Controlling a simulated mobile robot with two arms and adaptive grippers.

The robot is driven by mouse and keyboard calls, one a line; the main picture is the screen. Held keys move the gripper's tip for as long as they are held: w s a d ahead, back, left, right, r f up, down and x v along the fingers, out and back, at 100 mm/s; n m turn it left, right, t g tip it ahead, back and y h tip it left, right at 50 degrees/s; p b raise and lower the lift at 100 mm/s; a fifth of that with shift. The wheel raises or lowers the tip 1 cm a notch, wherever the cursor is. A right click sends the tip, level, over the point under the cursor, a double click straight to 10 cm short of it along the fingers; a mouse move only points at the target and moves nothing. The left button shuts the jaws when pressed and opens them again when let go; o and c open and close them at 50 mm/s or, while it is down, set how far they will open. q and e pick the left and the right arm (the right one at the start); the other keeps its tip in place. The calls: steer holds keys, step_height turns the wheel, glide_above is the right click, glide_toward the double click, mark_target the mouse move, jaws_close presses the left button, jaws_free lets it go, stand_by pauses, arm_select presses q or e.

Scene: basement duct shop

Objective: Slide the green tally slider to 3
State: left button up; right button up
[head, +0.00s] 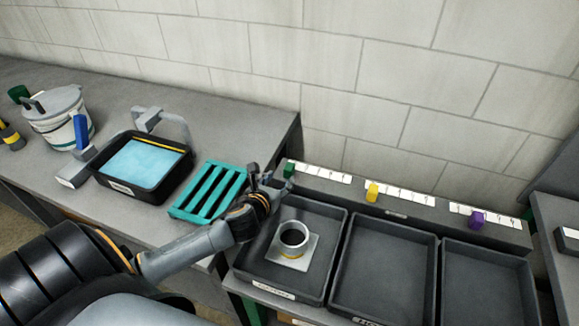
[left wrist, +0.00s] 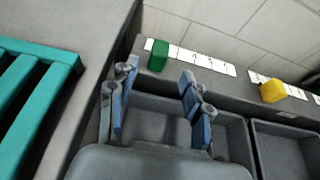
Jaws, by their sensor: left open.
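The green tally slider (head: 289,169) sits at the left end of its white number strip (head: 322,175) on the dark rail at the back. It also shows in the left wrist view (left wrist: 158,56), upright on the rail, just beyond my fingertips. The numbers are too small to read. My left gripper (head: 266,179) is open and empty, in front of and a little left of the slider in the head view. In the left wrist view its two blue-padded fingers (left wrist: 158,82) are spread apart with the slider beyond the gap. My right gripper is not in view.
A yellow slider (head: 372,191) and a purple slider (head: 477,219) sit on the same rail. Dark trays stand in front, the left one holding a ringed metal fitting (head: 292,238). A teal slatted rack (head: 209,191) and a black tub (head: 113,189) of blue liquid stand left.

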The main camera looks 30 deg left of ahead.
mark_target(287, 171)
arm_select(q)
steer(key=x, duration=0.4)
steer(key=shift+w, duration=0.1)
steer(key=x, duration=0.4)
steer(key=shift+w+a+f, duration=0.15)
steer(key=shift+w, duration=0.05)
steer(key=shift+w+a+f, duration=0.1)
steer(key=shift+w+f, duration=0.1)
steer(key=shift+w, duration=0.15)
steer(key=c, duration=1)
jaws_close()
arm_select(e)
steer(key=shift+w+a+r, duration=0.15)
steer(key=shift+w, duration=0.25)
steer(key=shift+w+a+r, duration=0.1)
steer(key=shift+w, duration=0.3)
